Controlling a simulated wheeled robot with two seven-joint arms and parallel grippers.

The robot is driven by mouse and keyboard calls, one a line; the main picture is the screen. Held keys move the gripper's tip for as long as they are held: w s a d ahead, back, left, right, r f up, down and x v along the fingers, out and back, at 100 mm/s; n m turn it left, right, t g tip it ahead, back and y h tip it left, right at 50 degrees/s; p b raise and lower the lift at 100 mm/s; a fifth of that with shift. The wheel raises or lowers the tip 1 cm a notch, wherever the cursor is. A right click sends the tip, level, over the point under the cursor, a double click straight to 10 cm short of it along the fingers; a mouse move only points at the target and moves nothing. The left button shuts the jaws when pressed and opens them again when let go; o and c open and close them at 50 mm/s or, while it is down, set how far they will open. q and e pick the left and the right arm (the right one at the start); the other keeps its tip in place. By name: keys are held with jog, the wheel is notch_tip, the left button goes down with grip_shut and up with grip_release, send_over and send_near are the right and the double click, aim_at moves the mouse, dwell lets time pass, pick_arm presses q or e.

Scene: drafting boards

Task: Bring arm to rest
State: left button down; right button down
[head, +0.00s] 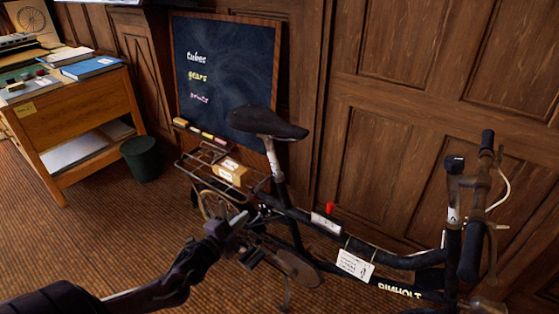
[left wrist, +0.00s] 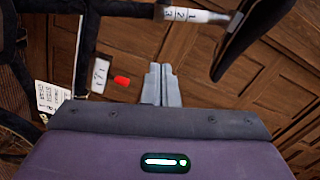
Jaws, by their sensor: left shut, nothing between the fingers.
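My left arm comes in from the lower left in the head view. Its gripper (head: 237,220) is in front of the black bicycle (head: 385,256), below the seat and close to the frame. In the left wrist view the two grey fingers (left wrist: 161,86) are together with nothing between them. The bicycle's frame tube, seat and white tags show around them in that view. I cannot tell whether the fingers touch the bicycle. My right gripper is in neither view.
A chalkboard (head: 225,65) leans on the panelled wall (head: 430,70). A small box (head: 229,171) sits on the bicycle's rear rack. A red object (head: 330,207) is by the frame. A wooden desk (head: 75,113) and dark bin (head: 140,158) stand left. Carpet (head: 100,215) at left is clear.

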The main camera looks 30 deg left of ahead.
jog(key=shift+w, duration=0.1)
